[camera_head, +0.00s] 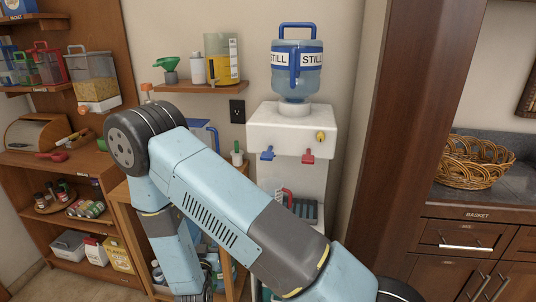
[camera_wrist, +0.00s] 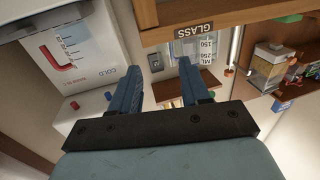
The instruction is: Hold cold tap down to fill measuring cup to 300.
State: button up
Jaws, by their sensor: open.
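The white water dispenser (camera_head: 290,130) stands right of centre in the head view, with a blue tap (camera_head: 267,154) at left and a red tap (camera_head: 308,157) at right. A red handle (camera_head: 285,194), likely the measuring cup's, shows low at the dispenser, partly behind my arm. In the wrist view a clear measuring cup with blue marks (camera_wrist: 72,38) and a red handle is at upper left, near a COLD label. The blue tap (camera_wrist: 108,97) and red tap (camera_wrist: 75,105) show left of my gripper (camera_wrist: 158,82). My gripper is open, nothing between its fingers. The water level is unclear.
A blue bottle (camera_head: 298,65) stands on the dispenser. A wooden shelf (camera_wrist: 215,22) labelled GLASS crosses the top of the wrist view, with a marked container (camera_wrist: 205,48) beside it. Shelves (camera_head: 60,172) fill the left; a wicker basket (camera_head: 473,162) stands right.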

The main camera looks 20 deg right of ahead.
jog(key=shift+c, duration=0.4)
